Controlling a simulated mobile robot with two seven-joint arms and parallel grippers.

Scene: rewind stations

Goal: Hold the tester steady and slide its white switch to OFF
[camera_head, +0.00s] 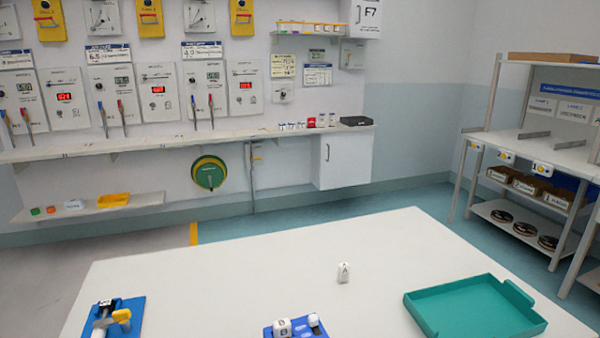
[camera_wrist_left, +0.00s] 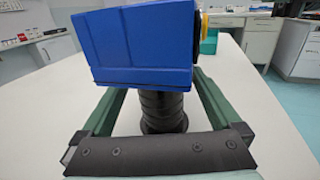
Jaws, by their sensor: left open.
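In the left wrist view a blue box (camera_wrist_left: 130,48) on a black ribbed post (camera_wrist_left: 162,110) fills the upper middle, with a yellow ring at its right side. I cannot tell for sure whether it is the tester, and no white switch shows on it. My left gripper (camera_wrist_left: 160,82) is open, its green fingers on either side of the post; whether they touch it I cannot tell. In the head view a blue fixture with a yellow knob (camera_head: 122,316) is cut off at the front left of the table. No gripper shows in the head view.
The white table (camera_head: 240,262) holds a white block marked A (camera_head: 343,272), a blue base with a white block marked B (camera_head: 282,327) and a teal tray (camera_head: 470,308) at the right. The table's middle is mostly clear. Shelving (camera_head: 540,155) stands at the far right.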

